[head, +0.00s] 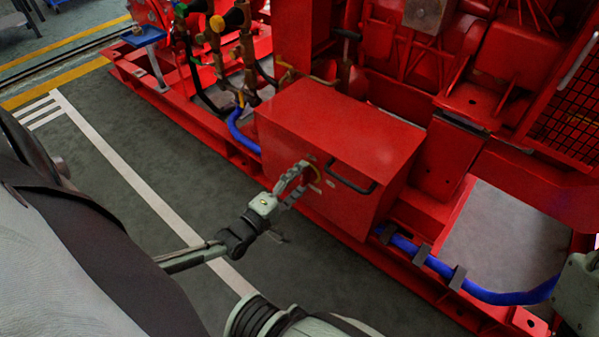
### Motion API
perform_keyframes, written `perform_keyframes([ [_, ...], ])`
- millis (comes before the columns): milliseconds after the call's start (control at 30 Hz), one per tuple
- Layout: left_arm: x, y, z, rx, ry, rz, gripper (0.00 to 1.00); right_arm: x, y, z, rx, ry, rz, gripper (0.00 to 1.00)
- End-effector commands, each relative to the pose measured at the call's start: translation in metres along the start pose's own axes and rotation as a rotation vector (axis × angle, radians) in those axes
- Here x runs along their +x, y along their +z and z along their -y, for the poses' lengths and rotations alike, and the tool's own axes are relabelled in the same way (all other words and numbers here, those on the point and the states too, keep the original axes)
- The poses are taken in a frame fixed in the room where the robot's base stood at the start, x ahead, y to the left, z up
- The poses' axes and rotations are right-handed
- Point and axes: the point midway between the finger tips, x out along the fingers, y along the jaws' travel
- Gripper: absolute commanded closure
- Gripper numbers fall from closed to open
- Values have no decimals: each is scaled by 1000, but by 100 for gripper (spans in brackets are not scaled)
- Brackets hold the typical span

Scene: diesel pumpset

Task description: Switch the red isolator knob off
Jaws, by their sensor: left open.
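The red box (335,140) sits on the red skid, with a dark bar handle (350,178) on its front face. The red isolator knob cannot be made out; my fingers cover part of the plate. A grey part of my right arm shows at the right edge, with no fingertips visible.
A blue hose (420,256) runs along the skid at the lower right. Another blue hose (238,132) and several pipes with valves (215,45) stand left of the box. The dark floor (180,150) in front of the skid is clear, with a white line.

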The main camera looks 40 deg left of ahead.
Motion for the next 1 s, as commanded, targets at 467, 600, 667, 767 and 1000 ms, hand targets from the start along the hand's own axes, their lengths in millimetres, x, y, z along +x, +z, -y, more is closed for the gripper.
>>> perform_keyframes([
  [467, -68, 0, 1, 1, -4, 1, 28, 0, 0, 0, 1, 1, -1, 60],
  [600, -95, 0, 1, 0, -4, 1, 28, 0, 0, 0, 1, 0, 0, 60],
  [667, -103, 0, 1, 0, -2, 0, 28, 0, 0, 0, 1, 0, 0, 60],
  [767, -114, 0, 0, 0, -2, 0, 28, 0, 0, 0, 0, 0, 0, 60],
  [1000, -120, 0, 0, 0, 1, 0, 28, 0, 0, 0, 0, 0, 0, 60],
])
